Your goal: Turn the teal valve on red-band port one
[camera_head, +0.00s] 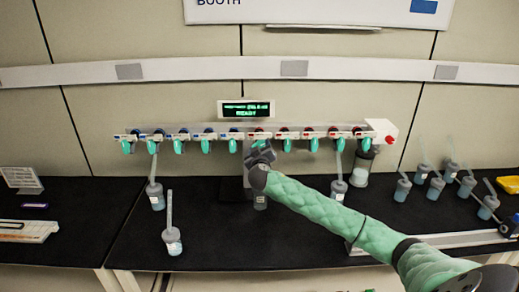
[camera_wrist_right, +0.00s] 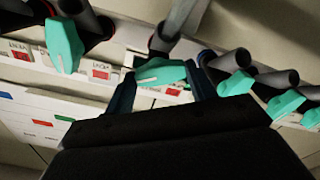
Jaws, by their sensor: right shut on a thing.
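A white manifold rail (camera_head: 200,134) runs along the wall, with teal valves hanging beneath its ports. Ports on the left half carry blue bands; those on the right half carry red bands. My right gripper (camera_head: 257,150) is at the rail's middle, at the leftmost red-banded port, and hides most of its valve. In the right wrist view, the gripper (camera_wrist_right: 160,82) is shut on a teal valve (camera_wrist_right: 158,73), one finger on each side. Its handle lies nearly level in that picture, while the neighbouring valve (camera_wrist_right: 64,45) points down. A red label shows beside it. My left gripper is out of view.
A green-lit display (camera_head: 246,111) stands above the rail. A loose flask (camera_head: 172,241) stands on the black bench (camera_head: 110,225). Several flasks stand at the right. Other valves (camera_wrist_right: 236,83) sit close beside the gripper.

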